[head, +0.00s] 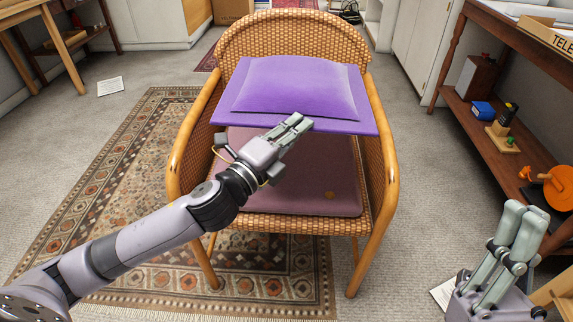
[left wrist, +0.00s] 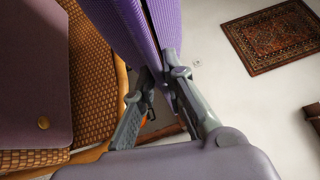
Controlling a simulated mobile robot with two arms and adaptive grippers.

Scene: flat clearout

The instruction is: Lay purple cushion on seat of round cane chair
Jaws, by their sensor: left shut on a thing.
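The purple cushion (head: 295,88) is above the round cane chair (head: 290,38), in front of its backrest. My left gripper (head: 297,127) is shut on the cushion's near edge. In the left wrist view, the cushion (left wrist: 118,30) runs up from between the fingers of my left gripper (left wrist: 158,88). The chair's seat has a flat mauve pad (head: 318,185) with a small round button. The cushion hides the back of this pad; my left arm hides part of its front left. My right gripper (head: 524,225) is low at the right, away from the chair; its finger gap is unclear.
A patterned rug (head: 90,215) lies under and left of the chair. A wooden shelf (head: 500,150) with small items stands at the right. A paper sheet (head: 110,86) lies on the carpet at the left. The chair's curved arms (head: 187,145) flank the seat.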

